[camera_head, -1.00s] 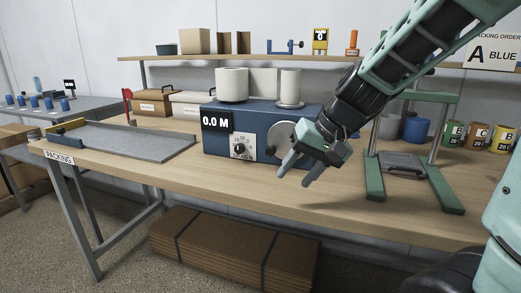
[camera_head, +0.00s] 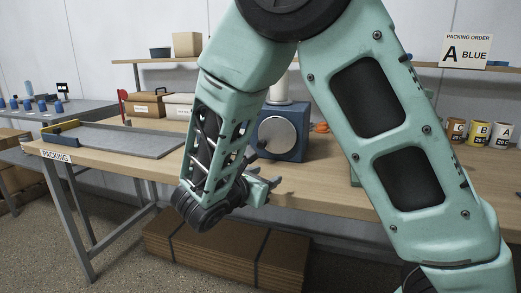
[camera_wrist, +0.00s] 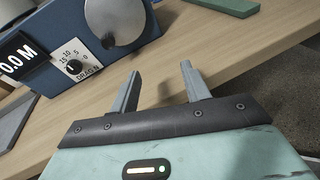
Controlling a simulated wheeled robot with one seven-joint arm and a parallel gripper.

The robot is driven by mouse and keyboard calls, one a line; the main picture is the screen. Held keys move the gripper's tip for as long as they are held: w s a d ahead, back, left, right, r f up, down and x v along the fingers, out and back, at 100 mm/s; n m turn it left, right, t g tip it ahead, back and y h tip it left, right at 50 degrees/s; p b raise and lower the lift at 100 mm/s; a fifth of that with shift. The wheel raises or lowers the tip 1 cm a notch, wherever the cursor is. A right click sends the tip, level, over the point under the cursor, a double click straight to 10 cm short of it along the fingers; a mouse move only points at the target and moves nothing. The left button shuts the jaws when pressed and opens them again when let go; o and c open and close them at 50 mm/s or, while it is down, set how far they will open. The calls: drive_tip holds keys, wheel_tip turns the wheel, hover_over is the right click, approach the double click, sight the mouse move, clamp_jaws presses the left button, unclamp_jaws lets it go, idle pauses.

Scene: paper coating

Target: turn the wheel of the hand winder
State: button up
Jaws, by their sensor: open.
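The hand winder is a blue box (camera_wrist: 58,15) on the wooden bench, with a round grey wheel (camera_wrist: 118,18) on its front. The wheel also shows in the head view (camera_head: 278,137). In the wrist view a small dark knob (camera_wrist: 108,41) sits at the wheel's lower left edge. Left of it are a dial (camera_wrist: 74,66) and a display reading 0.0 M (camera_wrist: 14,60). My gripper (camera_wrist: 159,70) is open and empty, in front of and below the wheel, apart from it. It also shows in the head view (camera_head: 268,172).
A grey tray (camera_head: 120,142) lies on the bench at left. Paint cans (camera_head: 478,132) stand at right. A green stand foot (camera_wrist: 228,6) shows right of the winder. Flat cardboard (camera_head: 225,248) is stacked below the bench.

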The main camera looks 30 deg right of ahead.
sight(260, 146)
drive_tip(key=w+a+r+n+t, duration=0.1)
drive_tip(key=w+a+n+t, duration=0.3)
drive_tip(key=t, duration=0.1)
drive_tip(key=b+x, duration=0.1)
drive_tip(key=x, duration=1.6)
drive_tip(key=shift+a+f, duration=0.1)
drive_tip(key=c, duration=1)
